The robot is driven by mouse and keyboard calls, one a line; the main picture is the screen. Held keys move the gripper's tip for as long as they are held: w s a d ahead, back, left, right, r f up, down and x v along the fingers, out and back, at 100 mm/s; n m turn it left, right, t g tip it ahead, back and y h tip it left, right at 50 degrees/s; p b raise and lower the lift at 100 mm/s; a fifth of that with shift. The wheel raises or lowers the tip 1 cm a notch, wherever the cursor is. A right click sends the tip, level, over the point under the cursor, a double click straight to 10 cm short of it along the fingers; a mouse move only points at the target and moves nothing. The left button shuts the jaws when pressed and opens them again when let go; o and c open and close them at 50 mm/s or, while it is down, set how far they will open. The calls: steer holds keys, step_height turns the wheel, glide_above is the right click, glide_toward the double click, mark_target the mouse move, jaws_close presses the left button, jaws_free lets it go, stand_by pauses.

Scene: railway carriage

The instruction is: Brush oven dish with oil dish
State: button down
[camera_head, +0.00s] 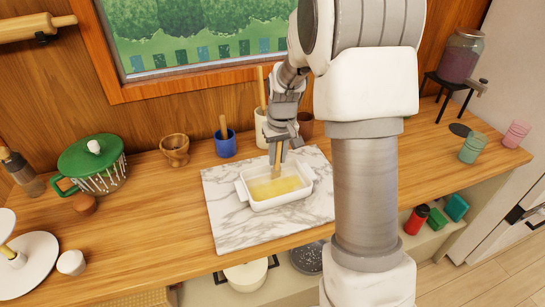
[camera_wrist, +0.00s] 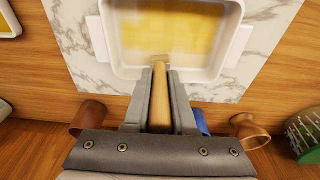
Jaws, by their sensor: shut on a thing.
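The white oven dish (camera_head: 262,203) stands on a marble board, and its inside floor shows a streaky yellow coating (camera_head: 276,187). In the wrist view the dish (camera_wrist: 240,42) lies ahead of my fingers. My gripper (camera_head: 279,156) is shut on the wooden handle of a brush (camera_wrist: 161,95). The handle points down into the dish at its far side. The brush's tip (camera_wrist: 160,59) is at the dish's near inner edge in the wrist view; whether it touches the floor is hard to tell. I cannot make out a separate oil dish for certain.
The marble board (camera_head: 228,218) lies on the wooden counter. Behind it stand a blue cup (camera_head: 226,147) with a wooden stick, a white holder (camera_head: 261,128) and a wooden mortar (camera_head: 175,149). A green pot (camera_head: 92,166) is at left, pink and green cups (camera_head: 473,148) at right.

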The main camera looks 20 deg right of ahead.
steer(key=shift+d, duration=2.6)
steer(key=shift+s+a, duration=0.2)
steer(key=shift+a, duration=6.25)
steer(key=shift+r, duration=0.1)
step_height(320, 180, up, 8)
steer(key=p, duration=0.5)
steer(key=shift+p, duration=0.3)
